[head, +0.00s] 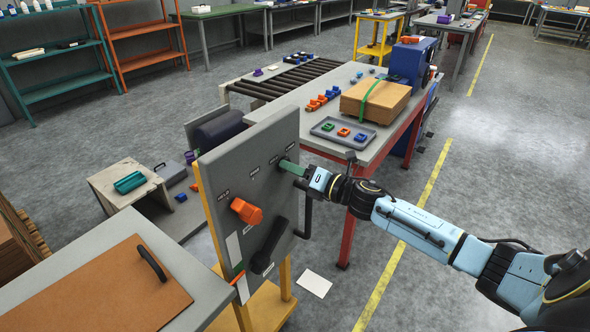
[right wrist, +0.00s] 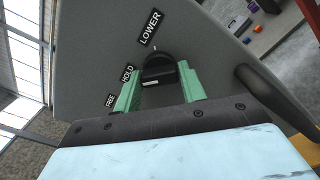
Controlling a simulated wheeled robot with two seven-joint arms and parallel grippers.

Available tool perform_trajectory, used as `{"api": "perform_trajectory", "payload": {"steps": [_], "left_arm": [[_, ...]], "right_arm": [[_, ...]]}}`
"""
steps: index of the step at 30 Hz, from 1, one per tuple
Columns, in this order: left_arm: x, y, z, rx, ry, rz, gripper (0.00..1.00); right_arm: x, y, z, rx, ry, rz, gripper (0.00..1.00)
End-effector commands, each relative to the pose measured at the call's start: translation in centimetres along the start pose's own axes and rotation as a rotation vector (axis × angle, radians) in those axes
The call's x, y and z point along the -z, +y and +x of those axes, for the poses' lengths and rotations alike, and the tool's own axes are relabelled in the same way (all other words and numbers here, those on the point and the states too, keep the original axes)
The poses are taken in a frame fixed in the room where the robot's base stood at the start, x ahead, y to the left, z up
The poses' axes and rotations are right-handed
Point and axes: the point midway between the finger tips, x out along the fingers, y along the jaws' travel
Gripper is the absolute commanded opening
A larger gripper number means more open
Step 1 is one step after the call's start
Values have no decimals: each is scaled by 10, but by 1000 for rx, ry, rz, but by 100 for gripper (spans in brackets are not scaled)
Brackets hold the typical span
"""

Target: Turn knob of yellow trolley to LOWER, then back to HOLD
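The yellow trolley's grey panel (head: 235,175) stands upright in the middle of the head view, on yellow posts. My right gripper (head: 291,168) is at the panel's upper right, its green fingers hiding the knob there. In the right wrist view, the black knob (right wrist: 159,69) sits between and just beyond the fingertips of my right gripper (right wrist: 160,85). The fingers are apart, with gaps visible beside the knob. The labels LOWER (right wrist: 150,28), HOLD (right wrist: 128,74) and FREE (right wrist: 110,100) run along its left side. Which label the knob points to is unclear. My left gripper is not in view.
The panel also carries an orange knob (head: 246,211) and a black lever (head: 269,246). A dark handle (head: 306,206) sticks out at its right edge. A table (head: 381,140) with a tray and a cardboard box stands behind. Floor at the right is clear.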

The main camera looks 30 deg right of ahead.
Motion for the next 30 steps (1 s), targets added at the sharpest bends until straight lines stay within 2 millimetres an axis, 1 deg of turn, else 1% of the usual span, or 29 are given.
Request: {"api": "perform_trajectory", "payload": {"steps": [1,5,6,11,17,23,30], "left_arm": [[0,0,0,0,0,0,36],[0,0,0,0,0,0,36],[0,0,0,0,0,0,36],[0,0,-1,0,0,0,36],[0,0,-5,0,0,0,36],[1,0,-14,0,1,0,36],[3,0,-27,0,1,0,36]], "right_arm": [[0,0,0,0,0,0,34],[0,0,0,0,0,0,17],[0,0,0,0,0,0,16],[0,0,0,0,0,10,16],[-1,1,0,0,0,74,16],[-1,1,0,1,0,212,16],[-2,2,0,1,0,434,16]]}}
